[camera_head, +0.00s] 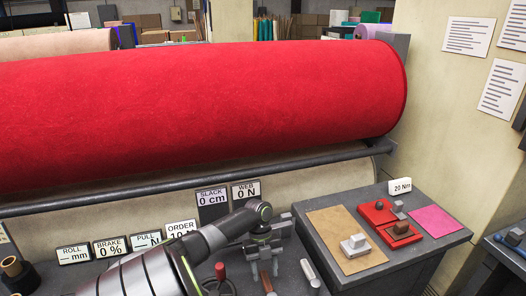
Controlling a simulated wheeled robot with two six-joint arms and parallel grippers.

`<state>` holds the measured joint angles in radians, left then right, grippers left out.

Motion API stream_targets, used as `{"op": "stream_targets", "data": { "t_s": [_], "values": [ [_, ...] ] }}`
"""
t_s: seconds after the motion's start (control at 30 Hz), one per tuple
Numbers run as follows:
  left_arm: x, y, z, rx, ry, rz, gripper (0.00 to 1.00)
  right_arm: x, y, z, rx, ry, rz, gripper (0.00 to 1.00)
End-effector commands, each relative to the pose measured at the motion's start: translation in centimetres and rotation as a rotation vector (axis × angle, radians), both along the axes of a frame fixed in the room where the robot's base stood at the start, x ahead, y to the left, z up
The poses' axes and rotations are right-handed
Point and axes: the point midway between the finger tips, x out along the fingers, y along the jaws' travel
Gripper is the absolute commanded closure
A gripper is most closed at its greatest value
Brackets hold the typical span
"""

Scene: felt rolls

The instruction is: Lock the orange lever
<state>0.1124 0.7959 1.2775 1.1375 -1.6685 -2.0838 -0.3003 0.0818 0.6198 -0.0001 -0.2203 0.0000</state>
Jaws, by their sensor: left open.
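My left arm comes in from the bottom left and bends down at the wrist. Its gripper (265,271) is open, pointing down over the grey bench below the roll. A brown-orange lever (267,284) stands at the bottom edge, just below and between the fingers. I cannot tell whether the fingers touch it, and its base is cut off by the frame. A red-topped lever (220,271) stands to the left of the gripper, and a pale-handled lever (310,272) to the right. My right gripper is not in view.
A big red felt roll (200,108) lies behind a dark bar (190,186). Readout signs (110,247) stand behind my arm. A grey side table (415,258) at right holds a tan sheet (340,238), a red tray (378,214) with blocks and a pink sheet (436,220).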

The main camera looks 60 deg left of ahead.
Motion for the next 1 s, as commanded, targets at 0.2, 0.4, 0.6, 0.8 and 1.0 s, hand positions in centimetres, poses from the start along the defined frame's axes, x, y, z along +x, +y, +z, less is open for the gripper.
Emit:
{"op": "stream_targets", "data": {
  "t_s": [0.2, 0.4, 0.6, 0.8, 1.0],
  "values": [
    [0.7, 1.9, 4.1, 0.007, -0.004, -0.003, 0.55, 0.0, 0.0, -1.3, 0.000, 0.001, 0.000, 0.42],
    [1.4, 3.6, 8.7, 0.007, -0.005, -0.002, 0.55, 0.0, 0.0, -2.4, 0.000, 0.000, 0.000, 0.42],
    [1.9, 5.0, 12.6, 0.005, -0.005, -0.002, 0.55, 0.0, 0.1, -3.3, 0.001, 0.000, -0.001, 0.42],
    [2.1, 5.7, 14.6, 0.001, -0.003, -0.002, 0.55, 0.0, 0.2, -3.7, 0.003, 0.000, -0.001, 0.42],
    [2.2, 5.8, 15.1, 0.000, -0.002, -0.002, 0.55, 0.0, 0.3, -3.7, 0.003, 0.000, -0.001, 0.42]
  ]
}}
